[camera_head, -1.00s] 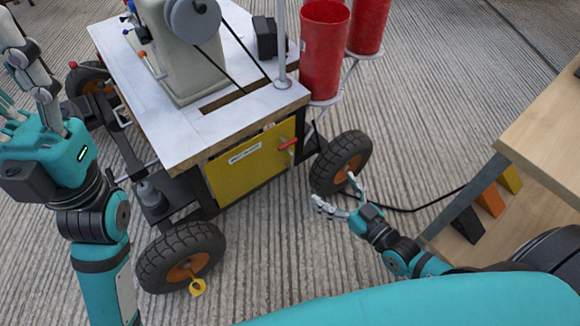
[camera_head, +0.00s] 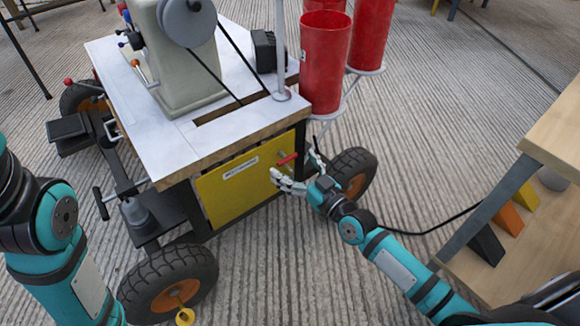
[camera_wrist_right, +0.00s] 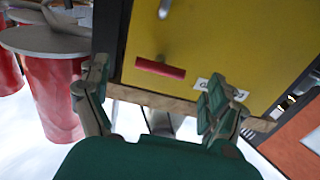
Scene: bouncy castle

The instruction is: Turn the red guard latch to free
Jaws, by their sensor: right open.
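The red guard latch (camera_head: 288,159) is a short red bar on the yellow panel (camera_head: 235,191) of the cart, close to the panel's right edge. In the head view it slopes slightly. In the right wrist view the latch (camera_wrist_right: 160,68) lies nearly level, tilted a little. My right gripper (camera_head: 294,164) is open at the panel, with one finger to each side of the latch.
A white tabletop (camera_head: 165,138) carries a grey machine (camera_head: 185,70) above the panel. Red buckets (camera_head: 324,62) stand on a rack above my right gripper. A black wheel (camera_head: 352,173) is just right of it. A wooden table (camera_head: 556,130) stands at right.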

